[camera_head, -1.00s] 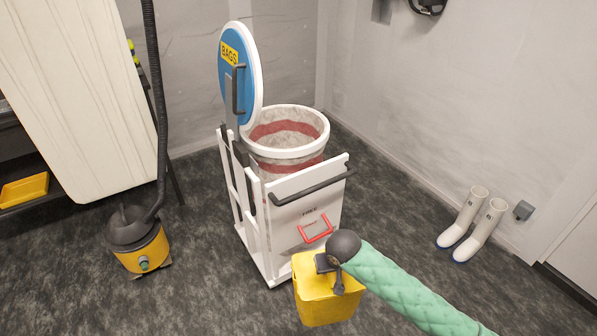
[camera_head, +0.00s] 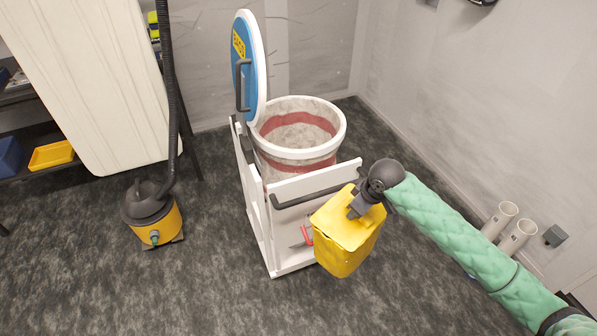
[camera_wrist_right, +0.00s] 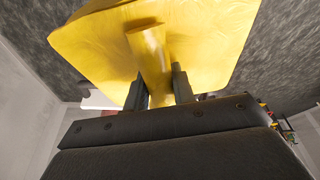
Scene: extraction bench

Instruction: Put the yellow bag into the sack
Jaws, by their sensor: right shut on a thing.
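The yellow bag (camera_head: 343,240) hangs from my right gripper (camera_head: 358,208), in front of the white cart and below the sack's rim. In the right wrist view my right gripper (camera_wrist_right: 162,90) is shut on the neck of the yellow bag (camera_wrist_right: 210,40). The sack (camera_head: 296,133) is pale with red bands and stands open in the white cart, its round white rim facing up. The bag hides part of the cart's front. The blue lid (camera_head: 247,75) labelled "BAGS" stands upright behind the sack. My left gripper is not in view.
The white cart (camera_head: 258,225) has a dark handle bar (camera_head: 300,196) across its front, close to the bag. A yellow and black vacuum (camera_head: 155,220) stands on the left. White boots (camera_head: 508,228) stand by the right wall. The grey floor front left is clear.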

